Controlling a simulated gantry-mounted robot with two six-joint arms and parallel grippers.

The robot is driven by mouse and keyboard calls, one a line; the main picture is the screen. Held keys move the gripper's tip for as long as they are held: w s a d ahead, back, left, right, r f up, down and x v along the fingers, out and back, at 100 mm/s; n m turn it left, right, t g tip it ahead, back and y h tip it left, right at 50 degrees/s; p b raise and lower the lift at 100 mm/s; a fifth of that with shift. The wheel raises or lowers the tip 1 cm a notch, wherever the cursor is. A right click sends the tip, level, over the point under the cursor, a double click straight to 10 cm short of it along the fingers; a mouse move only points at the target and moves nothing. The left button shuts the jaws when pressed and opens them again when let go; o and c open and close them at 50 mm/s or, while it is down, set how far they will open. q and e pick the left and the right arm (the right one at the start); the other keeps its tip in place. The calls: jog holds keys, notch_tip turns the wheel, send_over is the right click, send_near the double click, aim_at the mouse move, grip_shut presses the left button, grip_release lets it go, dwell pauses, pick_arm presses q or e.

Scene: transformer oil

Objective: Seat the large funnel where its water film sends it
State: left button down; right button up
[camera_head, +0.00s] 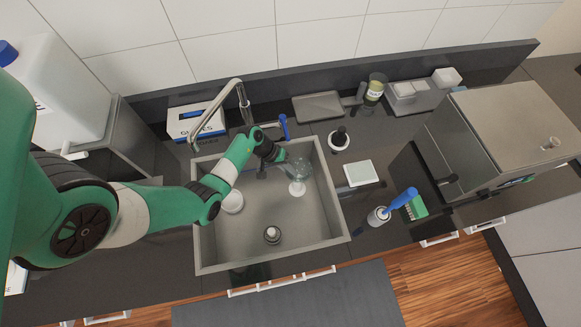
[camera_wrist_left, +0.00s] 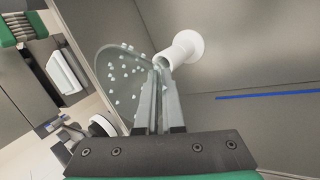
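The large funnel (camera_head: 301,167) is clear glass and hangs over the right part of the sink. My left gripper (camera_head: 279,156) is at its upper left. In the left wrist view, my left gripper (camera_wrist_left: 157,75) has its fingers close together on the edge of the glass funnel (camera_wrist_left: 112,75). Many separate pale droplets dot the glass. A white flared piece (camera_wrist_left: 186,47) shows just past the fingertips; I cannot tell whether it belongs to the funnel. My right gripper is out of view.

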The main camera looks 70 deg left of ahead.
pick_arm(q)
jog(key=shift+f+b, duration=0.45)
jog(key=shift+f, duration=0.15)
jog(key=c, duration=1)
grip_release()
jog(key=shift+o, duration=0.2)
jog(key=p+v, duration=0.2)
jog(key=v, duration=0.5)
jog(key=shift+r, duration=0.3)
jog(key=shift+s, duration=0.1)
